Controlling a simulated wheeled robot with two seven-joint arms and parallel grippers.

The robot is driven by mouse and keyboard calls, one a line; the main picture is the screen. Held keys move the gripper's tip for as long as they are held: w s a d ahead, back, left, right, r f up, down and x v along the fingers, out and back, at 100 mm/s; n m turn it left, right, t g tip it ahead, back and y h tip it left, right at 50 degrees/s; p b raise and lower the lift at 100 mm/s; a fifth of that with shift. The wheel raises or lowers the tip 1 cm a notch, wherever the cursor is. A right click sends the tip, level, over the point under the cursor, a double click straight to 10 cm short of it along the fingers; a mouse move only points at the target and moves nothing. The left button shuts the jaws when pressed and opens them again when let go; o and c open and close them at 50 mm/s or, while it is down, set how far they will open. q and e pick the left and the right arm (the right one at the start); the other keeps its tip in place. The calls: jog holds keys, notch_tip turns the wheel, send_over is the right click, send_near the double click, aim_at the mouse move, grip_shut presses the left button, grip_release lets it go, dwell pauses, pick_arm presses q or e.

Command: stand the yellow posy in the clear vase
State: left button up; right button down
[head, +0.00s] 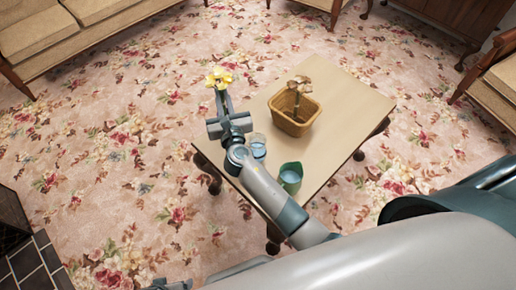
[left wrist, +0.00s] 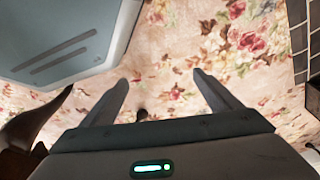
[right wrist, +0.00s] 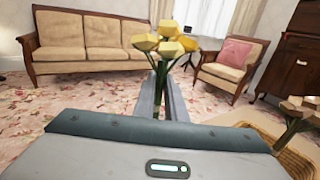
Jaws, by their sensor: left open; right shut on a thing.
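The yellow posy (head: 219,77) is held at the tip of my right gripper (head: 222,98), to the left of the table and near its edge. In the right wrist view the yellow blooms (right wrist: 165,42) stand up beyond the fingers (right wrist: 163,88), which are shut on the green stems. The clear vase (head: 258,147) stands on the table near its left edge, just beside my right wrist, which partly hides it. It seems to hold bluish water. My left gripper (left wrist: 160,82) is open and empty above the carpet.
A wooden table (head: 345,105) bears a wicker basket (head: 290,118) with pale brown flowers (head: 299,85) and a green vessel (head: 291,178) with bluish contents. My right arm crosses over the table's near left part. A sofa (head: 60,35) stands at the back left.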

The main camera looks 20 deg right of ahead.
aim_at(219, 76)
jog(key=shift+r, duration=0.25)
jog(key=shift+r+p, duration=0.2)
jog(key=shift+p, duration=0.15)
jog(key=shift+r+p, duration=0.35)
pick_arm(q)
jog(key=shift+s+f+p, duration=0.65)
jog(key=shift+f+p, duration=0.5)
jog(key=shift+f, duration=2.1)
pick_arm(e)
jog(key=shift+r, duration=1.1)
jog(key=shift+r+p, duration=1.35)
jog(key=shift+p, duration=0.1)
pick_arm(q)
jog(key=w+d+r+t+h+p, duration=0.1)
jog(key=w+d+r+t+p, duration=0.1)
jog(key=w+d+r+t, duration=0.1)
jog(key=shift+w+d+r+t+h, duration=0.35)
jog(key=shift+w+d+t, duration=0.3)
jog(key=shift+d, duration=0.25)
pick_arm(e)
jog(key=shift+r, duration=1.05)
pick_arm(q)
jog(key=shift+s, duration=0.15)
